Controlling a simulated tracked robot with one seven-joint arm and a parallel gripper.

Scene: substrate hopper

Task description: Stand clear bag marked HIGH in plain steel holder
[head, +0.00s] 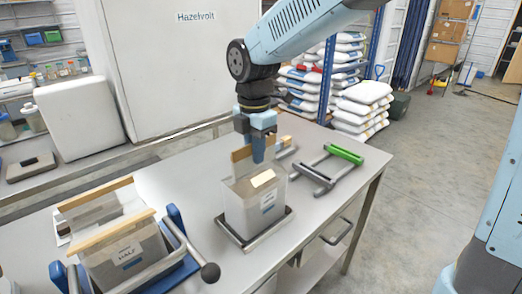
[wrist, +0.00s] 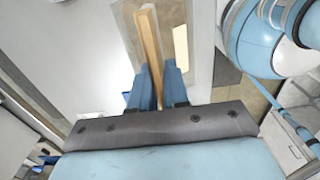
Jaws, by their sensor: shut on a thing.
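My gripper (head: 258,152) is shut on the wooden top strip (head: 241,154) of a clear bag (head: 240,205). In the wrist view the blue fingers (wrist: 160,85) pinch the wooden strip (wrist: 148,50) between them.
A blue holder (head: 180,270) with a bag marked HALF (head: 125,258) stands front left, another wood-topped bag (head: 92,207) behind it. A grey frame with a green bar (head: 344,153) lies right of the held bag. The bench (head: 185,190) is bare between the bags.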

